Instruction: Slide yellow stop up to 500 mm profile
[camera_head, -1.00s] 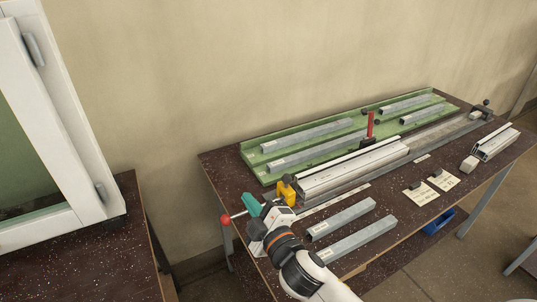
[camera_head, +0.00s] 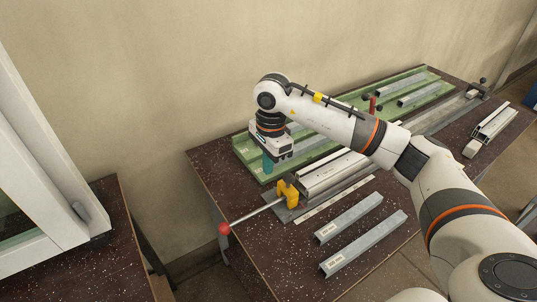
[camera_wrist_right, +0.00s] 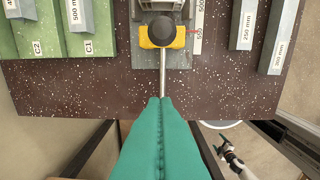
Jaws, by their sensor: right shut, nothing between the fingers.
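The yellow stop (camera_head: 288,193) sits at the near left end of the clamp bench. A metal rod runs out from it to a red ball (camera_head: 224,229). My right gripper (camera_head: 268,163) is shut and empty, held behind the stop and apart from it. In the right wrist view the teal fingers (camera_wrist_right: 161,105) point towards the yellow stop (camera_wrist_right: 153,43), partly covered by a black knob. A profile labelled 500 mm (camera_wrist_right: 78,18) lies in slot C1 of the green tray. My left gripper (camera_wrist_right: 230,154) seems to show small and low there; its fingers are unclear.
Silver profiles lie in the green tray (camera_head: 243,152) along the wall. Two loose profiles (camera_head: 350,217) lie at the front of the dark table, one labelled 250 mm in the wrist view. My right forearm hides part of the bench. The table's left corner is clear.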

